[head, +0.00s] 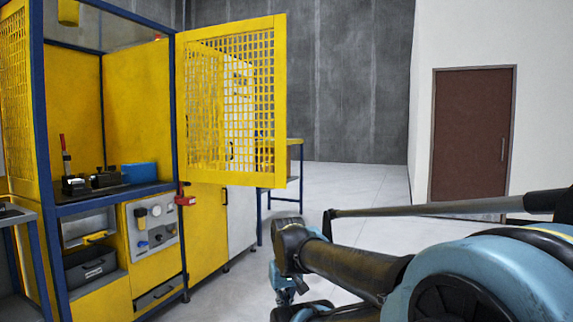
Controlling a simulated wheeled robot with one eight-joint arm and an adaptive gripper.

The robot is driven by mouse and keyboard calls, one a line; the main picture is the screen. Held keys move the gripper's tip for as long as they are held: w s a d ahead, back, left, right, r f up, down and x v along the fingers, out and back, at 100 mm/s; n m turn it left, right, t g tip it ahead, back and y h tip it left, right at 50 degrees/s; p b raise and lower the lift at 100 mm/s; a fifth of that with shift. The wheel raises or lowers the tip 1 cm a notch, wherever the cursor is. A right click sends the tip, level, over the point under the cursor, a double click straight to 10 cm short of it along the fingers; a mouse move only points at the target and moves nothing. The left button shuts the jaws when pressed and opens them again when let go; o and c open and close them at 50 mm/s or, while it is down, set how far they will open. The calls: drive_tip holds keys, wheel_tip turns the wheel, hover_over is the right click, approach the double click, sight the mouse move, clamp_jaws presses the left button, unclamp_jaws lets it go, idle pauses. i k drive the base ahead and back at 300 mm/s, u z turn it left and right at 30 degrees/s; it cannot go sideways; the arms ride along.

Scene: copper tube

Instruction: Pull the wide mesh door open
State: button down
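The wide mesh door (281,100) is a yellow frame with a square grid. It stands swung outward from the blue corner post (177,110) of the yellow cabinet, with its free edge toward the right. The cabinet's front opening beside it is uncovered. A red latch or handle (185,200) sits low near the hinge side. My arm reaches in from the lower right, and its dark and teal end, with what may be my gripper (285,288), is below and right of the door, apart from it. The fingers are too small and partly hidden to tell their state.
Inside the cabinet, a blue box (140,173) and a dark fixture (92,181) stand on the worktop. A gauge panel (153,225) and drawers are below. A yellow-topped table (295,142) stands behind the door. Floor (365,185) is clear toward the brown door (471,134).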

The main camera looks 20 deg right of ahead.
sight(278, 180)
drive_tip(key=z, duration=0.65)
drive_tip(key=i, duration=1.45)
